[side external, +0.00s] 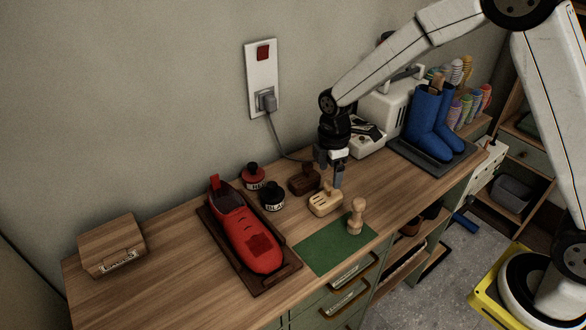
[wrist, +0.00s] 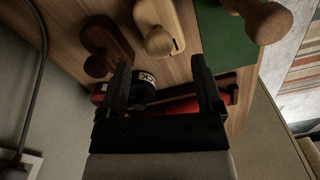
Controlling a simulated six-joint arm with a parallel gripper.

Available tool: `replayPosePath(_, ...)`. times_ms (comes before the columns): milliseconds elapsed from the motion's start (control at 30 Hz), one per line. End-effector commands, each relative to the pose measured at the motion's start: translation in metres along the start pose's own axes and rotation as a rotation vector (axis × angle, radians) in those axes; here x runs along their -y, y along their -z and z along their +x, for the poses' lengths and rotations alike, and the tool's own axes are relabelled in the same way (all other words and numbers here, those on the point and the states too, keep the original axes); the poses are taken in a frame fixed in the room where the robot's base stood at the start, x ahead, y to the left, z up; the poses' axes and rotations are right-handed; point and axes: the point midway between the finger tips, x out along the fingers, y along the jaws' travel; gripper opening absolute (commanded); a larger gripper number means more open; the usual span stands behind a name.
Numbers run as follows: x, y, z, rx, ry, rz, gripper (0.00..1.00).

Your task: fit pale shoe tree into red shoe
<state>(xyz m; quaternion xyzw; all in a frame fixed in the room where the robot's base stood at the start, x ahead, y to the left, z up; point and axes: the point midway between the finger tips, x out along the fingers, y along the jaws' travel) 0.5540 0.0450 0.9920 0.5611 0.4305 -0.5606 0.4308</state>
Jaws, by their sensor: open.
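The pale shoe tree (side external: 325,203) lies on the bench, with a slotted body and a round knob. It also shows in the wrist view (wrist: 181,18), ahead of the fingers. The red shoe (side external: 247,235) lies in a dark brown tray (side external: 287,272) to the left of it. In the wrist view, part of the red shoe (wrist: 182,106) shows behind my fingers. My gripper (side external: 329,172) is open and empty, above the bench near the pale shoe tree and a dark brown shoe tree (side external: 303,181). In the wrist view its two fingers (wrist: 161,85) stand wide apart.
A black-labelled jar (side external: 272,197) and a red-topped jar (side external: 253,176) stand between shoe and trees. A pale wooden knobbed piece (side external: 356,217) stands on a green mat (side external: 325,255). Blue boots (side external: 424,118) stand back right. A wooden box (side external: 111,244) is at left.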

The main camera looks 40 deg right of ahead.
Motion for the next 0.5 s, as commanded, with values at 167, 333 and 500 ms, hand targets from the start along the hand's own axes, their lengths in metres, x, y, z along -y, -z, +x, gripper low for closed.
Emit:
replayPosePath(167,0.000,-0.001,0.019,0.001,0.003,0.001,0.84)
replayPosePath(333,-0.001,-0.002,0.037,0.001,0.003,0.001,0.84)
replayPosePath(500,-0.001,-0.001,0.046,0.001,0.000,0.001,0.84)
